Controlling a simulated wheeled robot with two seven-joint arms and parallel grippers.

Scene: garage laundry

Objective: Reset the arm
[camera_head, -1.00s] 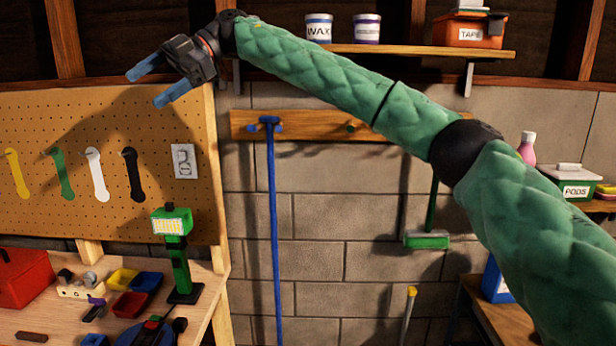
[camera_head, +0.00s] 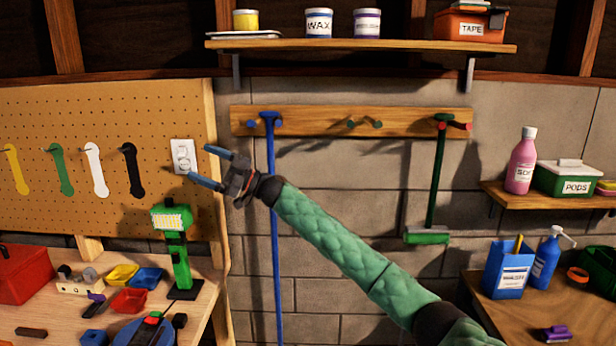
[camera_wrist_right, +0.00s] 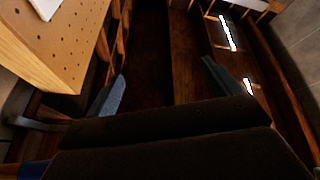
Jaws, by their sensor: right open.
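My right arm, in a green quilted sleeve, reaches up and left from the lower right of the head view. My right gripper (camera_head: 200,167) is open and empty, its two blue fingers spread and pointing left. In the picture it lies just right of the outlet plate (camera_head: 184,156), in front of the pegboard's right edge. I cannot tell how far it is from the board. In the right wrist view both fingers (camera_wrist_right: 164,84) show apart with nothing between them. My left gripper is not in view.
A pegboard (camera_head: 90,110) with hanging wrenches stands above a cluttered workbench (camera_head: 50,318) at left. A peg rail (camera_head: 310,122) holds a blue pole (camera_head: 274,220) behind the gripper and a green brush (camera_head: 428,237). A shelf (camera_head: 360,45) is above; a low table (camera_head: 510,322) is at right.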

